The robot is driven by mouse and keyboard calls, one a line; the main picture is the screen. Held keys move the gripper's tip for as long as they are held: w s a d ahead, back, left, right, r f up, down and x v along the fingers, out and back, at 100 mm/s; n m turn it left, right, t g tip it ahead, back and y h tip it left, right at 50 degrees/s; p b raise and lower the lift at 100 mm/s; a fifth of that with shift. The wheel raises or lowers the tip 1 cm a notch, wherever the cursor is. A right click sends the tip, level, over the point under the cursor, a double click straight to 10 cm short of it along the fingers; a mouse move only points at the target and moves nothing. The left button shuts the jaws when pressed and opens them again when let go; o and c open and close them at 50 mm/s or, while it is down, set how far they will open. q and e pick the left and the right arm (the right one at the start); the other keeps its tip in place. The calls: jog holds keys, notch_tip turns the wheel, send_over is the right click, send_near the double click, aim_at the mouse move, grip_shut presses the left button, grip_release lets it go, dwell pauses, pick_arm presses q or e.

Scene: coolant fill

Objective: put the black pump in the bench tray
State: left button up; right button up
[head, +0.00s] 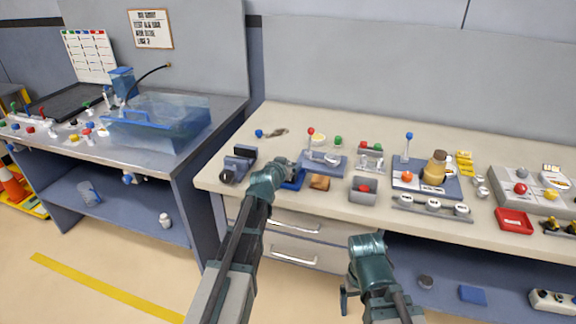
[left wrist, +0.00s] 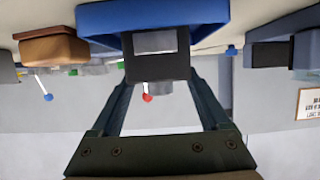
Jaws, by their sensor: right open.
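The black pump (left wrist: 155,66) is a dark block with a grey face, between the fingertips of my left gripper (left wrist: 157,84) in the left wrist view. The gripper looks shut on it. The blue bench tray (left wrist: 100,18) is right by the pump; I cannot tell whether the pump touches it. In the head view the left gripper (head: 286,166) is over the bench's left part and hides most of the blue tray (head: 298,182). The pump is not clear there. My right gripper (head: 347,292) is open and empty, low in front of the bench.
A lever panel (head: 323,164) is close behind. A red tray (head: 514,221) lies far right. The bench's front left has free room.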

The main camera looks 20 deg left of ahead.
pick_arm(q)
jog(key=shift+o, duration=1.3)
jog(key=shift+r, duration=0.15)
jog(key=shift+s+r+p, duration=0.1)
jog(key=shift+r+p, duration=0.05)
jog(key=shift+p, duration=0.15)
jog(key=p+v, duration=0.4)
jog(key=v, duration=0.7)
jog(key=shift+s, duration=0.4)
jog(key=shift+w+r, duration=0.1)
jog(key=b+x, duration=0.4)
jog(key=x, duration=0.8)
jog(key=shift+w+f+b, duration=0.1)
jog(key=shift+f+b, duration=0.1)
jog(key=shift+b, duration=0.1)
jog(key=shift+s+r, duration=0.15)
jog(key=shift+s, duration=0.05)
